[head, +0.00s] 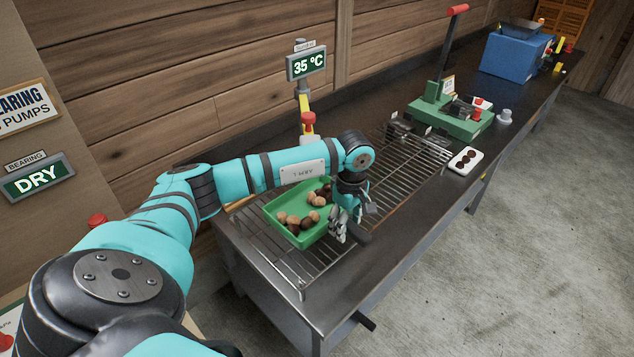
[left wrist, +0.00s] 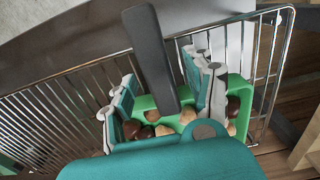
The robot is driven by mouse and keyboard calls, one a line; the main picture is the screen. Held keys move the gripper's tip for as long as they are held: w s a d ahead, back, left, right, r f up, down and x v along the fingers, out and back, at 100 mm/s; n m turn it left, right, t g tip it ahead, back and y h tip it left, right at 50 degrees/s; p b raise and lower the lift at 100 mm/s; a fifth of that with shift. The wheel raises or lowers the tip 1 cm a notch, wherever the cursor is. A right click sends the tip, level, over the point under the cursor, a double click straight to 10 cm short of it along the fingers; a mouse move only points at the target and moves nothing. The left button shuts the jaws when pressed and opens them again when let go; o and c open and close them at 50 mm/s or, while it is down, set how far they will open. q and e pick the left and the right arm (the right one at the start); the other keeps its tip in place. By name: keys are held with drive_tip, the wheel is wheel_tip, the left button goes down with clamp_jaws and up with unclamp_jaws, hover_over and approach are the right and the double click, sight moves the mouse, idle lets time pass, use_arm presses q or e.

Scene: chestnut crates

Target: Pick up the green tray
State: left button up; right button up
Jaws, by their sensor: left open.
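The green tray (head: 296,204) lies on a wire rack on the bench and holds several brown and tan chestnuts. A dark handle (head: 361,238) sticks out from the tray's near right side. My left gripper (head: 350,228) is at that side, pointing down, with its fingers open. In the left wrist view the handle (left wrist: 150,55) runs between the two spread fingers of my gripper (left wrist: 160,70), with a visible gap on the right. The tray (left wrist: 145,103) shows behind them, partly hidden by my gripper body. My right gripper is not in view.
The wire rack (head: 408,160) extends along the dark bench. A 35 °C display (head: 306,65) stands behind the rack.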

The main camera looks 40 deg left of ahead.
use_arm(q)
drive_tip(key=shift+f, duration=0.3)
clamp_jaws()
drive_tip(key=shift+r, duration=0.1)
